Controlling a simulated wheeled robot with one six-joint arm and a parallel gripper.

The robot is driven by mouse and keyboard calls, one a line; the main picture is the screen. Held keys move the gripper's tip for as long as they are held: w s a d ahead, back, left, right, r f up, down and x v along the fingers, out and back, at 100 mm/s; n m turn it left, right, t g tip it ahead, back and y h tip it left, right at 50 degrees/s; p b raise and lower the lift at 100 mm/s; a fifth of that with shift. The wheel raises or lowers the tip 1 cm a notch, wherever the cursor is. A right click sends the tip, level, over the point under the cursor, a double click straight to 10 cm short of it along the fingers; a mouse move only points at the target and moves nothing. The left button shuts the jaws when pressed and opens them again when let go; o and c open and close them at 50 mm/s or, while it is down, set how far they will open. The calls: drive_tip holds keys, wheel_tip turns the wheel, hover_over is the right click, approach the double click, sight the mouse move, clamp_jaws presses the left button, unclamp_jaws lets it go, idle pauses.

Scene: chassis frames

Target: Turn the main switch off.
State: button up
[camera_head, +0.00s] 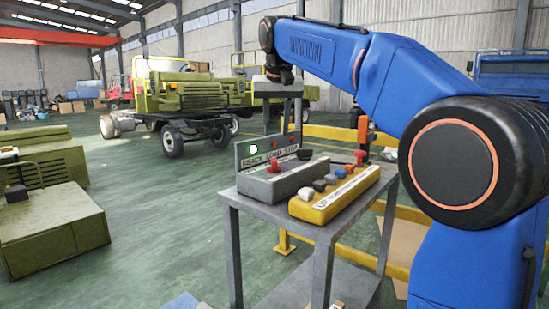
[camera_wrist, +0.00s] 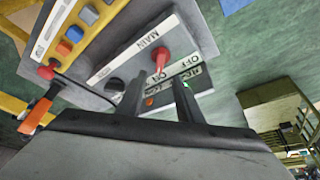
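The main switch is a red handle (camera_wrist: 161,58) on a grey control box (camera_wrist: 200,30), beside the word MAIN in the wrist view. ON and OFF labels lie near its narrow end, which appears to point toward ON. In the head view the red switch (camera_head: 268,165) is on the grey box (camera_head: 290,179) on a metal table. My gripper (camera_wrist: 157,88) is open, with two dark fingers apart and nothing between them. In the head view my gripper (camera_head: 291,128) is above the back of the box, and the fingertips' exact height is unclear.
A black knob (camera_wrist: 115,85) shares the grey box. Behind it stands a READY, LOAD, STOP panel (camera_head: 245,152) with a lit green lamp (camera_head: 253,149). A yellow button box (camera_head: 325,208) lies beside it on the table (camera_head: 255,202). Yellow rails (camera_head: 333,133) stand behind.

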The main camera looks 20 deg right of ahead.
sight(274, 159)
drive_tip(key=x, duration=1.1)
drive_tip(key=shift+w+f, duration=0.1)
clamp_jaws()
